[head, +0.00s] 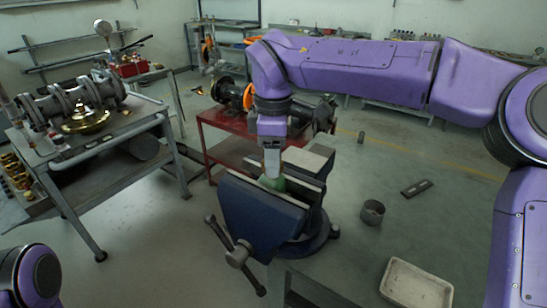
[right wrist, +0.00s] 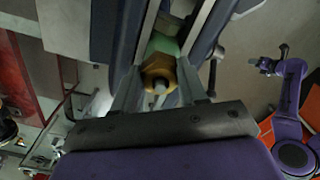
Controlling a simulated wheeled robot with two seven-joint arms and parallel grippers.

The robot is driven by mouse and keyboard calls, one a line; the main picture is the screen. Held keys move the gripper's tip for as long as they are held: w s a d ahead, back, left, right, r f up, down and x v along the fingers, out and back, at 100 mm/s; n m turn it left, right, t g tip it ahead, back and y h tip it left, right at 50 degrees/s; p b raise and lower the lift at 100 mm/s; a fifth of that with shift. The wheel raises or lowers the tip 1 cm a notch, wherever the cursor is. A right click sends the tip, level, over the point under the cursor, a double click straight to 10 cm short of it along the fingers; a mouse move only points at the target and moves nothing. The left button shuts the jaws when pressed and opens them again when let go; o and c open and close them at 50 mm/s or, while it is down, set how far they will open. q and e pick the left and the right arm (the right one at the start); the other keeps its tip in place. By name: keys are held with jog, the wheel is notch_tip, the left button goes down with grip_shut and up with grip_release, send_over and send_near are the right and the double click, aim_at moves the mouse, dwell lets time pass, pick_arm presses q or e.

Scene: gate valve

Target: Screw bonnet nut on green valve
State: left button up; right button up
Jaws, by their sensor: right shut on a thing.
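The green valve (head: 274,183) is clamped between the jaws of the blue vise (head: 262,212). Its green body (right wrist: 166,44) also shows in the right wrist view. The brass-coloured bonnet nut (right wrist: 157,68) sits at the top of the valve, with a grey stem end (right wrist: 160,87) in its middle. My right gripper (head: 271,170) points down over the valve, its fingers shut on the bonnet nut from both sides. In the head view the gripper hides the nut. My left gripper (right wrist: 268,65) seems to show small in the right wrist view; its jaws are unclear.
The vise stands on a grey bench with a grey cylinder (head: 372,212), a dark flat plate (head: 416,188) and a white tray (head: 416,284). A red table (head: 222,150) with a motor-like machine stands behind. A left workbench (head: 97,165) carries a flanged pipe assembly.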

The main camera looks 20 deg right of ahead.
jog(key=shift+f+b, duration=0.25)
jog(key=shift+b, duration=0.15)
dwell(0.6)
jog(key=o, duration=1.2)
jog(key=shift+r+p, duration=2.3)
jog(key=shift+r, duration=1.25)
